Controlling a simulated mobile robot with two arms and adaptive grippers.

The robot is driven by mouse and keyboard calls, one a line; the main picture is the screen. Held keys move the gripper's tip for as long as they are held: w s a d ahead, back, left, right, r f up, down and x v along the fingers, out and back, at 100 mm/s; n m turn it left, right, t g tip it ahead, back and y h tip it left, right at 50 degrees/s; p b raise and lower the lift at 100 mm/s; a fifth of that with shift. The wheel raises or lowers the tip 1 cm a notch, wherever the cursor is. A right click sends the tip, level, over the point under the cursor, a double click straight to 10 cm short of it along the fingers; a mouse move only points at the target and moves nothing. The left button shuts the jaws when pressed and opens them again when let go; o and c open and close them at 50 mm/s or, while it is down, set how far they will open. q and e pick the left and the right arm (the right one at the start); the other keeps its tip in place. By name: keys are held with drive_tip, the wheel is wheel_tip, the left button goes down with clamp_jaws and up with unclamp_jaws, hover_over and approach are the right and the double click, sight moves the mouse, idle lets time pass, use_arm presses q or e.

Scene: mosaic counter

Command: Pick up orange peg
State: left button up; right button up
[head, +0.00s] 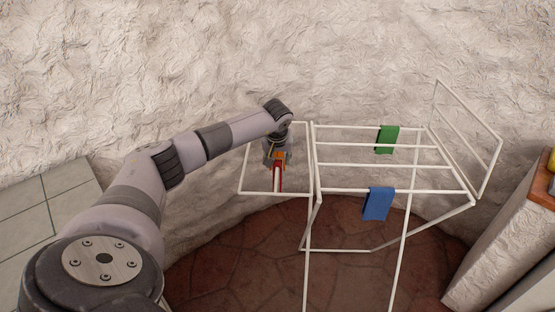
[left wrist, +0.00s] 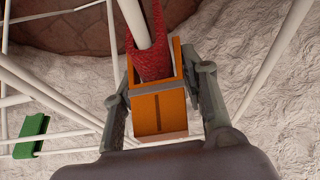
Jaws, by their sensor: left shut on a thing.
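The orange peg (head: 282,156) is on the left wing of the white drying rack, at a red cloth (head: 277,180) that hangs over a rack bar. My left gripper (head: 276,160) reaches it from above and is shut on it. In the left wrist view the orange peg (left wrist: 158,112) sits between the two grey fingers, with the red cloth (left wrist: 152,62) and a white bar in its open end. Whether the peg still grips the cloth cannot be told. My right gripper is not in view.
The white drying rack (head: 365,166) stands before a rough pale wall. A green cloth (head: 387,139) and a blue cloth (head: 377,204) hang on its bars to the right. A counter with a brown top (head: 541,192) stands at the far right.

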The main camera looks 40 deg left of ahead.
use_arm(q)
drive_tip(key=shift+c, duration=1)
drive_tip(key=shift+r, duration=0.15)
